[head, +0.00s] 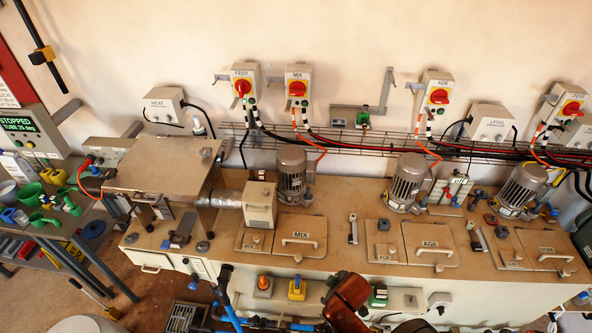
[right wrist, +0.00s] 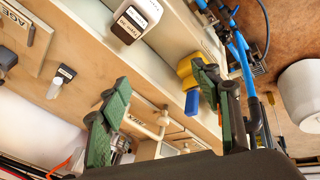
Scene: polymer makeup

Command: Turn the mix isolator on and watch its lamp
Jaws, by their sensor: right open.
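The mix isolator (head: 298,87) is a pale box on the back wall, labelled MIX, with a red rotary knob on a yellow plate. A small greenish round spot shows under the knob; I cannot tell whether it is a lit lamp, and the knob's exact angle is too small to read. My right gripper (right wrist: 160,77) shows in the right wrist view, its green-padded fingers wide apart with nothing between them. It is near the tank's front, away from the isolator. The isolator does not show there. My left gripper is not in view.
Similar FEED (head: 243,86) and AGE (head: 435,97) isolators flank it. Below are a wire cable tray (head: 365,145), a motor (head: 291,170) and the MIX lid (head: 300,243). In the right wrist view, a white box (right wrist: 138,17) and a yellow-blue part (right wrist: 191,82) are close to the fingers.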

